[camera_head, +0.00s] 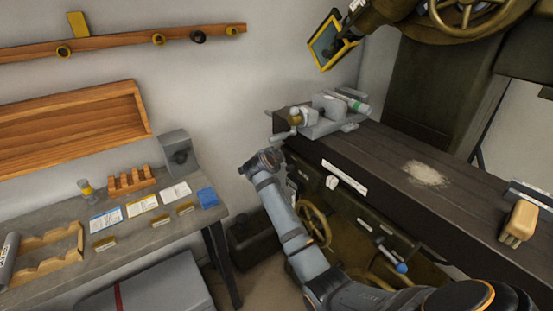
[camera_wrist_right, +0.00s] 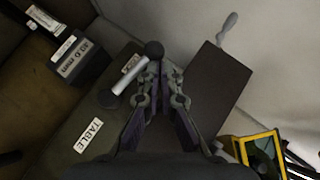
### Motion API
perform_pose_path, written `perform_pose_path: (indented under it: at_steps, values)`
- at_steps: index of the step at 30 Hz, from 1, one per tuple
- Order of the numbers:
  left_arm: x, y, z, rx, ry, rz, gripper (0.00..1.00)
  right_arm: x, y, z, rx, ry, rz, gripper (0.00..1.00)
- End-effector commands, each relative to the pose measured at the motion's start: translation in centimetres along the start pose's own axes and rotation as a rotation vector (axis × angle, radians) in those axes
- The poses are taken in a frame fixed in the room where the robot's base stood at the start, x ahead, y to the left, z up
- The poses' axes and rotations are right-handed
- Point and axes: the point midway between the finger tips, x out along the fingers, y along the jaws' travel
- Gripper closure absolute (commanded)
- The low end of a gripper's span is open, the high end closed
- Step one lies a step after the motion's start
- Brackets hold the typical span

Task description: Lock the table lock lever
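In the right wrist view the lock lever is a pale rod (camera_wrist_right: 128,77) with a black ball knob (camera_wrist_right: 154,49) at its upper end and a dark pivot at its lower left. A white label reading TABLE (camera_wrist_right: 87,135) lies below it, and a smaller label (camera_wrist_right: 131,63) lies beside the rod. My right gripper (camera_wrist_right: 160,72) has its fingertips drawn together just beside and below the knob, with nothing visible between them. Contact with the knob is unclear. In the head view my right forearm reaches to the machine table's left end; its gripper and the lever are hidden. My left gripper is out of view.
The dark machine table (camera_head: 390,165) carries a grey vise (camera_head: 325,113) and a pile of chips (camera_head: 426,174). A handwheel (camera_head: 314,223) and a blue-knobbed lever (camera_head: 401,268) sit below. A workbench (camera_head: 150,236) with cards stands left. The wrist view shows a yellow-framed guard (camera_wrist_right: 262,152).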

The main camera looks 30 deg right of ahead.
Motion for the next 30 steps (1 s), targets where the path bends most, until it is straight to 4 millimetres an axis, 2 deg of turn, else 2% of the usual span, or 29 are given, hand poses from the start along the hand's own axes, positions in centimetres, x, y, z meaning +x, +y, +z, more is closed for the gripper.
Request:
perform_pose_path:
  at_steps: [9,25,30]
  values:
    - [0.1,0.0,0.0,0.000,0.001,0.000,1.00,0.3,0.1,0.3,-0.067,-0.001,0.075,1.00]
    - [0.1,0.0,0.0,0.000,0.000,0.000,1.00,0.3,0.3,0.3,-0.077,-0.002,0.088,1.00]
    - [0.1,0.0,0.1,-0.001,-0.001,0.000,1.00,-1.1,0.1,0.4,-0.076,-0.003,0.087,1.00]
